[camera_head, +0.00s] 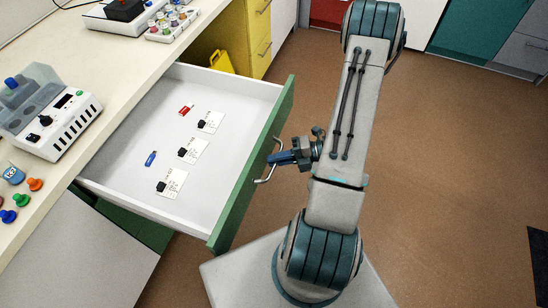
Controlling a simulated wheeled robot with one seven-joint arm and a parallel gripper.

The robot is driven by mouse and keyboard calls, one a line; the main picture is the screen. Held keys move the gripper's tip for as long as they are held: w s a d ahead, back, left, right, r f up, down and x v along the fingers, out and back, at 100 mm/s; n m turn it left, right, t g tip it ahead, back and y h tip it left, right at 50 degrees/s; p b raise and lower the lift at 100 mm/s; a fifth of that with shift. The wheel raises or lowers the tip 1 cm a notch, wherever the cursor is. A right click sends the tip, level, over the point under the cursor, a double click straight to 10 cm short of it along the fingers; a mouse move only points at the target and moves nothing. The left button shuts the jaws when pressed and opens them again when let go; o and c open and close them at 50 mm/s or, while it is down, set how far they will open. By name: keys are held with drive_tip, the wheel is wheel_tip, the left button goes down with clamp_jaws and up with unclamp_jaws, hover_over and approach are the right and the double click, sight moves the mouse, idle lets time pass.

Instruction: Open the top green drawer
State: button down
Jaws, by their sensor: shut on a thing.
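The top green drawer (251,172) is pulled well out from under the bench, and its white inside (222,105) shows from above. Its metal bar handle (265,179) stands off the green front on the right side. My gripper (274,158) reaches in from the right and is shut on the handle. The fingertips partly hide the handle where they grip it. Inside the drawer lie several small items: a red one (186,111), a blue one (151,158) and white cards with black parts (172,182).
The bench top (120,92) carries a white device (48,118), coloured knobs (34,184) and a rack of vials (172,22). Yellow drawers (257,38) and a yellow object (220,62) stand beyond the open drawer. Brown floor (455,170) is clear to the right.

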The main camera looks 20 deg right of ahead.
drive_tip(key=c, duration=1.5)
unclamp_jaws()
drive_tip(key=shift+c, duration=0.2)
drive_tip(key=shift+d, duration=0.1)
drive_tip(key=b+v, duration=0.1)
drive_tip(key=v, duration=1.2)
drive_tip(key=shift+s+d+r, duration=0.15)
drive_tip(key=shift+d+r, duration=0.05)
drive_tip(key=shift+d, duration=0.1)
